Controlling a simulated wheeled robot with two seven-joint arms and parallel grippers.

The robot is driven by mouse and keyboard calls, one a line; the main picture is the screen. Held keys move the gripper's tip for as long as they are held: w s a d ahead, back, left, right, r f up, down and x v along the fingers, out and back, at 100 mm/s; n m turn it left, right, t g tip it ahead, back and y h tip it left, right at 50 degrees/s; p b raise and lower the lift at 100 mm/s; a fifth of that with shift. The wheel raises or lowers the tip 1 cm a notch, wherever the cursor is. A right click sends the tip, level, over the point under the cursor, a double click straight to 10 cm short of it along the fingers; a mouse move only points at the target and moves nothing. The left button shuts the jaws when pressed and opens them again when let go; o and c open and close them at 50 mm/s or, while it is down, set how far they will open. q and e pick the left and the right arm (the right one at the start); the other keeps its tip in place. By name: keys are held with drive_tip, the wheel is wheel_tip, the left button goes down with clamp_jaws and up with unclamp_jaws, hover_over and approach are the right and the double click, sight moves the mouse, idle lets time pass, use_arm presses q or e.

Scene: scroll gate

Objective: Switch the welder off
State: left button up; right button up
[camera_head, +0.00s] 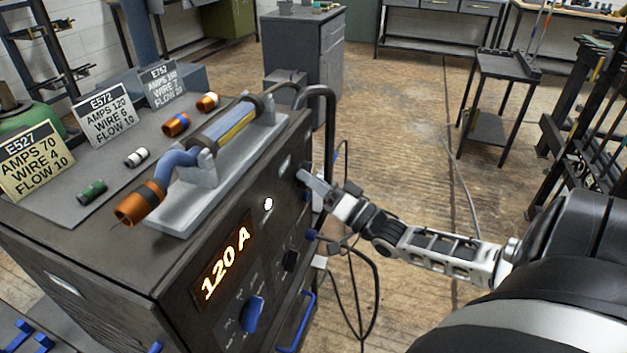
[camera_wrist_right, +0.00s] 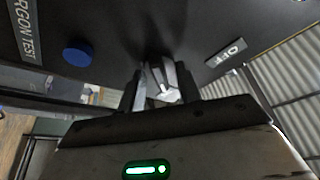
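The welder (camera_head: 150,258) is a large dark box at the left of the head view, with a lit "120 A" display (camera_head: 226,264) on its front panel. My right gripper (camera_head: 303,175) is at the upper far end of that panel. In the right wrist view its fingers (camera_wrist_right: 158,84) are close together at the dark panel, with a dark, unclear shape just beyond the tips. Whether they hold a switch there is hidden. An upside-down "OFF" label (camera_wrist_right: 226,53) lies to the right of the fingers. My left gripper is not in view.
A blue button (camera_wrist_right: 77,53) beside an "ARGON TEST" label (camera_wrist_right: 24,30) is left of the fingers. A blue knob (camera_head: 252,314) sits below the display.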

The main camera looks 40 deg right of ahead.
clamp_jaws()
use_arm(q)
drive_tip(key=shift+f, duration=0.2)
use_arm(e)
drive_tip(key=shift+f+n, duration=0.1)
drive_tip(key=shift+n, duration=0.2)
use_arm(q)
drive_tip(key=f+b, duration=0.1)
drive_tip(key=b, duration=0.2)
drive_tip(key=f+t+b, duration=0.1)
drive_tip(key=b, duration=0.3)
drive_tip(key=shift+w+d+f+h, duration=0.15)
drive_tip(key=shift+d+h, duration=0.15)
use_arm(e)
drive_tip(key=n+g+y, duration=0.1)
drive_tip(key=n+y, duration=0.2)
drive_tip(key=n, duration=0.4)
drive_tip(key=n+g+y, duration=0.2)
drive_tip(key=n+y, duration=0.1)
drive_tip(key=n, duration=0.4)
drive_tip(key=d+n+g+y, duration=0.1)
drive_tip(key=n+y, duration=0.2)
drive_tip(key=n, duration=0.5)
drive_tip(key=shift+w+g+y, duration=0.2)
drive_tip(key=shift+g+y, duration=0.1)
drive_tip(key=shift+g, duration=0.1)
drive_tip(key=shift+n, duration=0.3)
